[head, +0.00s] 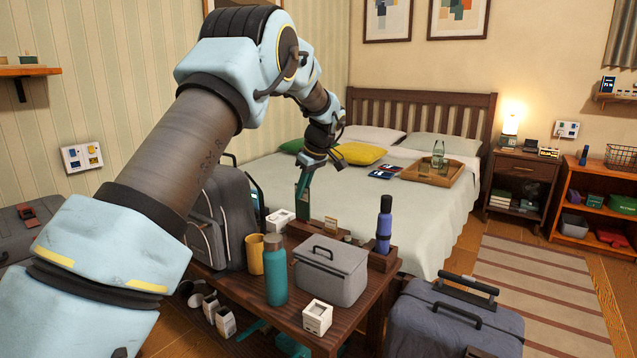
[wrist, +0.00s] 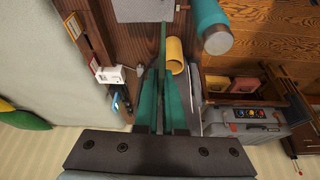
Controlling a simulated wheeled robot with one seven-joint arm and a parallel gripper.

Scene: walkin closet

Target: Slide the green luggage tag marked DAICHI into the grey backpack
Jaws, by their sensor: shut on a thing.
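The grey backpack (head: 224,215) stands upright at the left end of the wooden table in the head view; my arm covers part of it. My gripper (head: 303,183) points down above the table, to the right of the backpack and apart from it. In the wrist view my gripper (wrist: 163,88) is shut on a thin green piece (wrist: 163,45), seen edge-on between the teal fingers. I take it to be the luggage tag; its DAICHI marking cannot be read. I cannot clearly make out the backpack's opening.
A yellow cup (head: 254,253), a teal bottle (head: 275,270), a grey lidded box (head: 330,270) and a white box (head: 280,221) crowd the table. A dark suitcase (head: 455,320) is on the floor; the bed (head: 430,220) lies behind.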

